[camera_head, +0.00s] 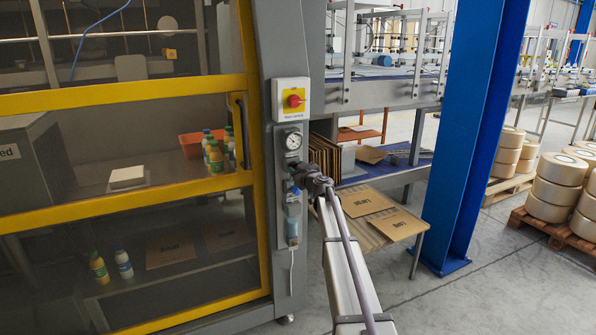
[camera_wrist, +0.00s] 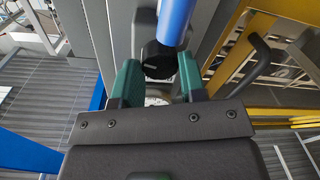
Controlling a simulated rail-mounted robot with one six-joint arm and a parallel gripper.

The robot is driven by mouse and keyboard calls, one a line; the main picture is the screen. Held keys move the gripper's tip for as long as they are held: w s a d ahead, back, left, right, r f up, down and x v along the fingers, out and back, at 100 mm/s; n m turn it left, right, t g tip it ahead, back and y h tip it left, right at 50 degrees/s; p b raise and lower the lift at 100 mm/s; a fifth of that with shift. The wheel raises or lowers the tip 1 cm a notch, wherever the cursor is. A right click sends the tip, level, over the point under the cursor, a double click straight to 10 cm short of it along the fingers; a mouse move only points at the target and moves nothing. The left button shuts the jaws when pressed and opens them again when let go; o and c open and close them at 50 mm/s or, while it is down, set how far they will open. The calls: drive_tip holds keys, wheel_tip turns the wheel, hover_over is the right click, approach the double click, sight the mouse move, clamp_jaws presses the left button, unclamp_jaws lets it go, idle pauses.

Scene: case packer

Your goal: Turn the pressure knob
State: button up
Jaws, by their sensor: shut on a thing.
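The pressure knob (camera_wrist: 157,60) is a black, ridged cap on the regulator, at the centre of the wrist view. A blue cylinder (camera_wrist: 175,20) sits directly against it. My gripper (camera_wrist: 160,76) has its two green fingers on either side of the knob, shut on it. In the head view, my gripper (camera_head: 297,172) reaches the grey machine post just below the round pressure gauge (camera_head: 293,140) and hides most of the knob. A blue-topped clear bowl (camera_head: 293,207) hangs below it on the post.
A red and yellow switch (camera_head: 293,99) is above the gauge. The yellow-framed door (camera_head: 120,103) with its dark handle (camera_head: 242,130) stands to the left. A table with flat cardboard (camera_head: 397,224) and a blue column (camera_head: 475,130) are to the right.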

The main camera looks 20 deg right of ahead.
drive_tip(key=m, duration=0.4)
drive_tip(key=shift+m, duration=2.6)
drive_tip(key=shift+b, duration=0.3)
drive_tip(key=o, duration=0.9)
